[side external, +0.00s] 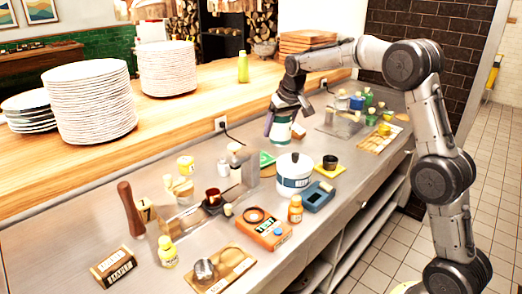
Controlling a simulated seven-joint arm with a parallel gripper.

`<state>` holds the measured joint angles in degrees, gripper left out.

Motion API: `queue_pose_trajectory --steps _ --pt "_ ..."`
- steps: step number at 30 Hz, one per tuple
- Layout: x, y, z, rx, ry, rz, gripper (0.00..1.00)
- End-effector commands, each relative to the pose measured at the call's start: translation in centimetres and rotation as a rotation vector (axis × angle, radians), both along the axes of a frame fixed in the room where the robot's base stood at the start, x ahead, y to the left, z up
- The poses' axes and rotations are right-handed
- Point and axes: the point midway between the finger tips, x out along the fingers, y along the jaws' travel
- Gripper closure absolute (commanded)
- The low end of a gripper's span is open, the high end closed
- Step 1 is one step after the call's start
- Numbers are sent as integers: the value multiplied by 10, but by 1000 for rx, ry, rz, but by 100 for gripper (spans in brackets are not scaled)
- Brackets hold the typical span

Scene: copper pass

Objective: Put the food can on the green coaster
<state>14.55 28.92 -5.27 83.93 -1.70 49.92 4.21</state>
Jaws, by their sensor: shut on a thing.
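My gripper (284,112) points down and is shut on a food can (280,131), which is white with green bands. The can looks upright and seems held above the counter, behind the white pot. A flat green piece (266,158), which looks like the green coaster, lies on the counter below and left of the can. The white pot and a grey upright block partly hide the coaster. The can and the coaster are apart in the picture.
The white lidded pot (294,175) stands just in front of the coaster. A grey upright block (246,168) is on its left. A blue tray (317,196), an orange box (264,228) and a yellow coaster (330,170) with a dark cup are nearby. Plate stacks (90,100) stand on the wooden ledge.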

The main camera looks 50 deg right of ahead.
Motion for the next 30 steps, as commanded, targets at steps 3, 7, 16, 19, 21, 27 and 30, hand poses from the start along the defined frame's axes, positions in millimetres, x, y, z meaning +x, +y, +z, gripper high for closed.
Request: queue_pose_trajectory --steps 3,7,16,19,21,27,30 --pt "24 -7 -10 -1 -4 -1 100" --pt "47 -13 -20 -1 -5 -1 100" --pt "87 -24 -64 -1 -3 -1 100" --pt "94 -26 -71 -1 -6 -2 100" --pt "96 -27 -74 -1 -6 -2 100" --pt "103 -28 -86 -1 -4 -1 100" --pt "101 -28 -100 0 -1 -1 100"
